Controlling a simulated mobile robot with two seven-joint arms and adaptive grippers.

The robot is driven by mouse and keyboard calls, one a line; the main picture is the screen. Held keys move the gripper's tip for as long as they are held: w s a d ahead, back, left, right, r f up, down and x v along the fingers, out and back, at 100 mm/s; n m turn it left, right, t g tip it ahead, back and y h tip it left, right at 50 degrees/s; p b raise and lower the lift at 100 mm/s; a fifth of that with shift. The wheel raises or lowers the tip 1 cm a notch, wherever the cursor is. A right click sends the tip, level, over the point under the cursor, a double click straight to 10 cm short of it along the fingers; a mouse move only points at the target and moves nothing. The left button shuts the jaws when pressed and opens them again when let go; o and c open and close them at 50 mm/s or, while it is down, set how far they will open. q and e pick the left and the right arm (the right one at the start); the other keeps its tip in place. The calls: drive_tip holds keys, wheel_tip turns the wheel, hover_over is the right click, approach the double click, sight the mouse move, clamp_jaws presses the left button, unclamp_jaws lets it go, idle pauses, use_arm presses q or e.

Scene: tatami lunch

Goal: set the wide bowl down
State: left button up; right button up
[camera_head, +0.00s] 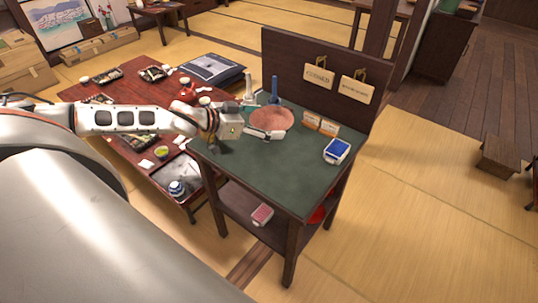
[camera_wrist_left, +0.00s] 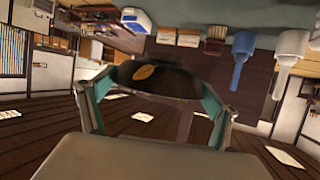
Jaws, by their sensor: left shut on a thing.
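The wide bowl (camera_head: 271,118) shows in the head view as a round reddish-brown shape over the green top of the side stand (camera_head: 285,165). My left gripper (camera_head: 262,134) reaches in from the left and is shut on the bowl's near side. In the left wrist view the bowl (camera_wrist_left: 155,80) is dark with a golden leaf mark, between the two fingers of my left gripper (camera_wrist_left: 157,92). I cannot tell whether the bowl's underside touches the stand. My right gripper is not in view.
A blue-and-white box (camera_head: 337,150) and small tan cards (camera_head: 320,124) stand right of the bowl. A blue bottle (camera_head: 275,88) and a pale one (camera_head: 249,88) stand behind it. The stand's front half is clear. A low red table (camera_head: 135,85) with dishes is at left.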

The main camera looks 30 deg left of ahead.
use_arm(q)
wheel_tip(320, 180, down, 9)
drive_tip(key=shift+f+b, duration=0.15)
drive_tip(key=shift+b, duration=0.6)
drive_tip(key=shift+f+b, duration=0.45)
drive_tip(key=shift+f, duration=2.05)
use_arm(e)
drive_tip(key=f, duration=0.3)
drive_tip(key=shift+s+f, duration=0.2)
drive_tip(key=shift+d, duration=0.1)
use_arm(q)
drive_tip(key=o, duration=1)
drive_tip(key=shift+f, duration=0.1)
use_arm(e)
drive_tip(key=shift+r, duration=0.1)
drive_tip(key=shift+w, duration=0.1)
